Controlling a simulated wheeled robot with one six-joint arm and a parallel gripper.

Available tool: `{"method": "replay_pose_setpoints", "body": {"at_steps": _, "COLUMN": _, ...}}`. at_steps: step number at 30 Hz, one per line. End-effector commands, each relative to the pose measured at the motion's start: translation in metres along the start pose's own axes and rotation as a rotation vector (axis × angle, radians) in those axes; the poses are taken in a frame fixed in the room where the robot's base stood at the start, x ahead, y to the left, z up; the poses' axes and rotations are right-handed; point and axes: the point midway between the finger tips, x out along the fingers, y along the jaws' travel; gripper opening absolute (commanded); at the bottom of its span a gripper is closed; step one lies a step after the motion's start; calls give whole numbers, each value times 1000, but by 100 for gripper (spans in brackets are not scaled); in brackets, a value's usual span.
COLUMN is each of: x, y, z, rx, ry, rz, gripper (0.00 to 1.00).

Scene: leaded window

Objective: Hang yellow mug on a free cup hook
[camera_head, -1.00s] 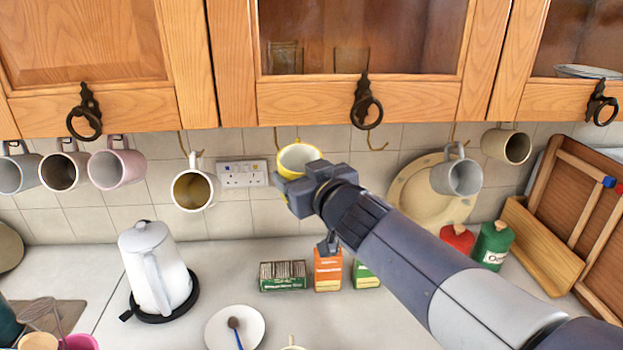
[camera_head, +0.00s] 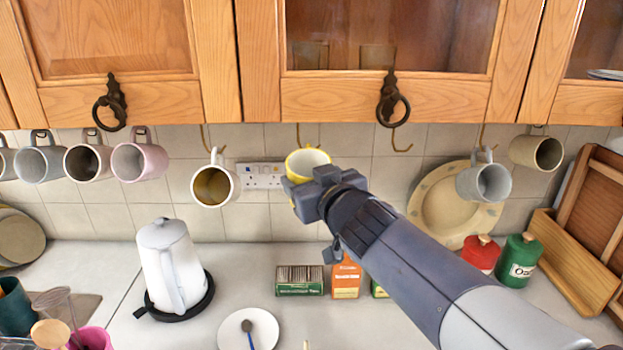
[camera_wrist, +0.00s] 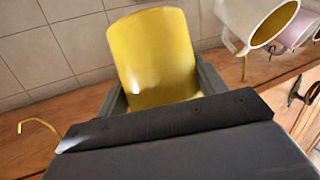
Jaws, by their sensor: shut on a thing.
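The yellow mug (camera_head: 307,160) is held up under the wall cupboards, its pale mouth towards the camera. My gripper (camera_head: 300,190) is shut on it. In the wrist view the yellow mug (camera_wrist: 155,58) sits between the two fingers; its handle is hidden. A bare brass cup hook (camera_head: 401,143) hangs to the right of the mug, under the cupboard. It seems to show in the wrist view too, as a bare hook (camera_wrist: 38,125) at left. Another hook (camera_head: 298,132) shows just above and behind the held mug, its lower end hidden.
A white mug (camera_head: 215,186) hangs close on the left, a pink mug (camera_head: 140,158) further left. A grey-blue mug (camera_head: 484,181) and a beige mug (camera_head: 536,151) hang at right. A kettle (camera_head: 170,265), a plate (camera_head: 249,330) and boxes (camera_head: 299,281) stand below.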

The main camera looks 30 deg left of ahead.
Motion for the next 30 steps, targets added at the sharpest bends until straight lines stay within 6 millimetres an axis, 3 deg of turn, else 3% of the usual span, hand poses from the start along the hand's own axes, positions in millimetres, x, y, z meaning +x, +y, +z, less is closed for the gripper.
{"method": "replay_pose_setpoints", "body": {"at_steps": 8, "x": 0, "y": 0, "z": -1, "rx": 0, "ry": 2, "rz": 0, "gripper": 35}}
{"method": "replay_pose_setpoints", "body": {"at_steps": 9, "x": 0, "y": 0, "z": -1, "rx": 0, "ry": 2, "rz": 0, "gripper": 67}}
{"method": "replay_pose_setpoints", "body": {"at_steps": 18, "x": 0, "y": 0, "z": -1, "rx": 0, "ry": 1, "rz": 0, "gripper": 92}}
{"method": "replay_pose_setpoints", "body": {"at_steps": 26, "x": -1, "y": 0, "z": 1, "rx": 0, "ry": -2, "rz": 0, "gripper": 92}}
{"method": "replay_pose_setpoints", "body": {"at_steps": 30, "x": -11, "y": 0, "z": -1, "rx": 0, "ry": 1, "rz": 0, "gripper": 92}}
